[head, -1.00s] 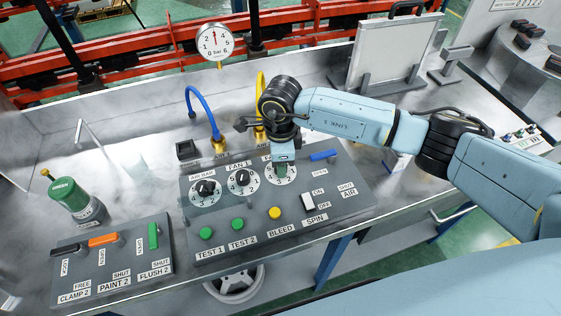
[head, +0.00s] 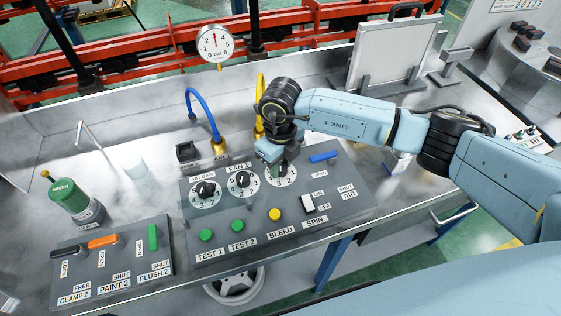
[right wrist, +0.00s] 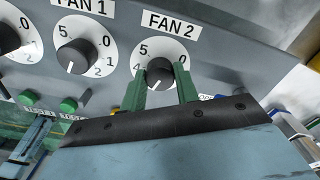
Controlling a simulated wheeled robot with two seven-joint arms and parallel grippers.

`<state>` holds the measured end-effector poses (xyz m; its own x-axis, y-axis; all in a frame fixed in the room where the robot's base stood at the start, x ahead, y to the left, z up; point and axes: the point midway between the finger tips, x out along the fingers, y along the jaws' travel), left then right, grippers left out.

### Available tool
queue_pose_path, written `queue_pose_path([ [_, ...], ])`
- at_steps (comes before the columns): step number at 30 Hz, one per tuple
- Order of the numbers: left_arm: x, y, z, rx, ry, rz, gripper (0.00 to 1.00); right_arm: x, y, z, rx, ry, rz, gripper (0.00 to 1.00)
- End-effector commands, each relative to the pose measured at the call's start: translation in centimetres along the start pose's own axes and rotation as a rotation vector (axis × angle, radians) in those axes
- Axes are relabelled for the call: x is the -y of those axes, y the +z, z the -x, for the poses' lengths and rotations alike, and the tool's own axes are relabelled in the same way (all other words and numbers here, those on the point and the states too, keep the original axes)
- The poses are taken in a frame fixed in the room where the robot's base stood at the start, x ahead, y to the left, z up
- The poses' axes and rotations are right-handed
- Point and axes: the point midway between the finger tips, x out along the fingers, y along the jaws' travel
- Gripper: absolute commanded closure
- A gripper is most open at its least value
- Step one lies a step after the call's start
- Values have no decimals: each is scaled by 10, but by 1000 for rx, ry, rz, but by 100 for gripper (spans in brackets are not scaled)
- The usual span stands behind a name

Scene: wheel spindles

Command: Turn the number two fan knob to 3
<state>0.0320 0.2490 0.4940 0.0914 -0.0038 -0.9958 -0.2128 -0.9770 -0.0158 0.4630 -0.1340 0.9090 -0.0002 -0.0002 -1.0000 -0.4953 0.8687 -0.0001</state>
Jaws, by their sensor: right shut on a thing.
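The FAN 2 knob (right wrist: 158,73) is black and round, on a white numbered dial (right wrist: 196,52) under the FAN 2 label. In the right wrist view the green fingers of my right gripper (right wrist: 160,88) stand on both sides of it, shut on it. The knob's light mark seems to point down and slightly left; the lower numbers are hidden by the fingers. In the head view the right gripper (head: 281,168) comes down over this dial (head: 290,182) and hides much of the knob. My left gripper is not in view.
The FAN 1 knob (head: 241,180) and the air bar knob (head: 206,189) sit to the left. Green test buttons (head: 206,234), a yellow bleed button (head: 275,214), a white spin switch (head: 308,203) and a blue lever (head: 324,157) surround the dial. Hoses (head: 201,105) rise behind the panel.

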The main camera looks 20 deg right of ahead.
Motion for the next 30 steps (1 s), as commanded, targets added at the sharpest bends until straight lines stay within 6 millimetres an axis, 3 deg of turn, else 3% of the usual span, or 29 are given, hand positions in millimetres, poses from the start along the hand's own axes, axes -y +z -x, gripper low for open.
queue_pose_path([
  [9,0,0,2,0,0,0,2,1,0,1,0,-1,-104,92],
  [24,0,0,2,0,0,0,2,1,0,1,0,-1,-119,92],
  [25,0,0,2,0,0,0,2,1,0,1,0,-1,-119,66],
  [30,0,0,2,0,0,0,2,0,0,1,0,0,-118,48],
])
